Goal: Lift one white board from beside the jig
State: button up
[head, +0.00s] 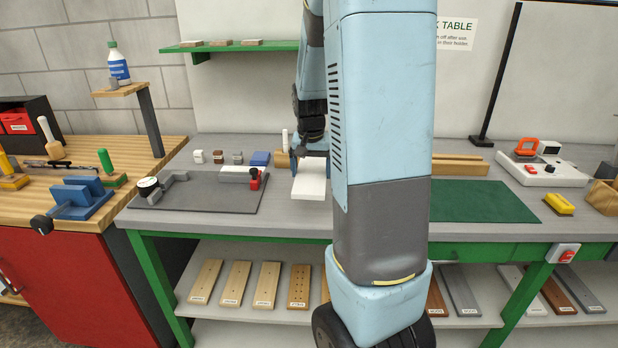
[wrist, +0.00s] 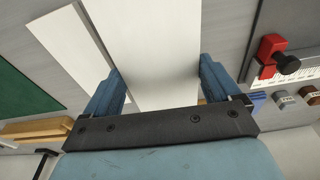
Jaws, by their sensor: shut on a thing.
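A white board (wrist: 150,40) lies between the two blue fingers of my gripper (wrist: 160,88) in the wrist view, held across its width. In the head view this board (head: 309,187) extends toward the front from my gripper (head: 309,160), just right of the jig. A second white board (wrist: 62,45) shows partly under and left of the held one in the wrist view; my arm hides that area in the head view. The jig is a grey plate (head: 205,200) with a red clamp (head: 255,180); the clamp (wrist: 272,47) also shows at the right of the wrist view. The gap under the held board is hard to judge.
A green mat (head: 483,202) lies on the bench right of my arm. Small blocks (head: 237,158) stand behind the jig. A white device (head: 545,172) with an orange part sits at the right. Several boards (head: 238,283) lie on the shelf below.

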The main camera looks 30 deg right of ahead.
jog(key=s+a+r, duration=0.1)
jog(key=s+r, duration=0.4)
jog(key=s, duration=0.5)
